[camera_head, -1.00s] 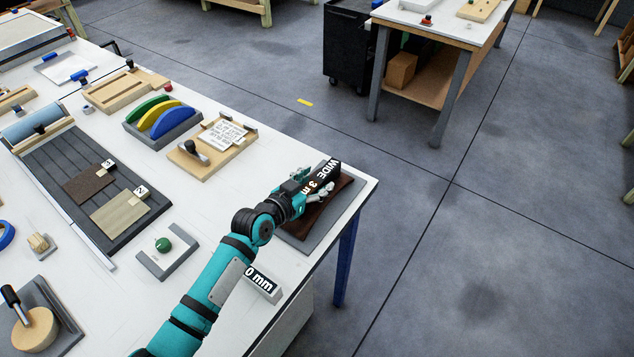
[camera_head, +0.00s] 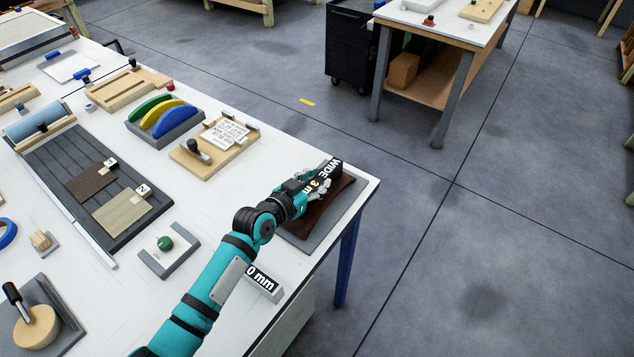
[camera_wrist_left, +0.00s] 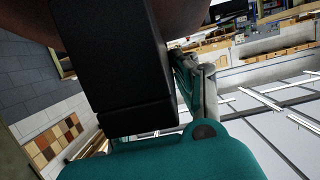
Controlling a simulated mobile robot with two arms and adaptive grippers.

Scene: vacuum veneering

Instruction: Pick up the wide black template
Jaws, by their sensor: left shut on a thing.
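In the left wrist view the template (camera_wrist_left: 125,65) is a large dark block close to the lens, against my teal gripper. I cannot tell whether it touches the sheet. My right gripper is not in view.
A tray with a green knob (camera_head: 165,243), a wooden clipboard (camera_head: 190,165) and a rack of coloured arcs (camera_head: 162,120) stand to the left. Open floor lies beyond the table's right edge.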

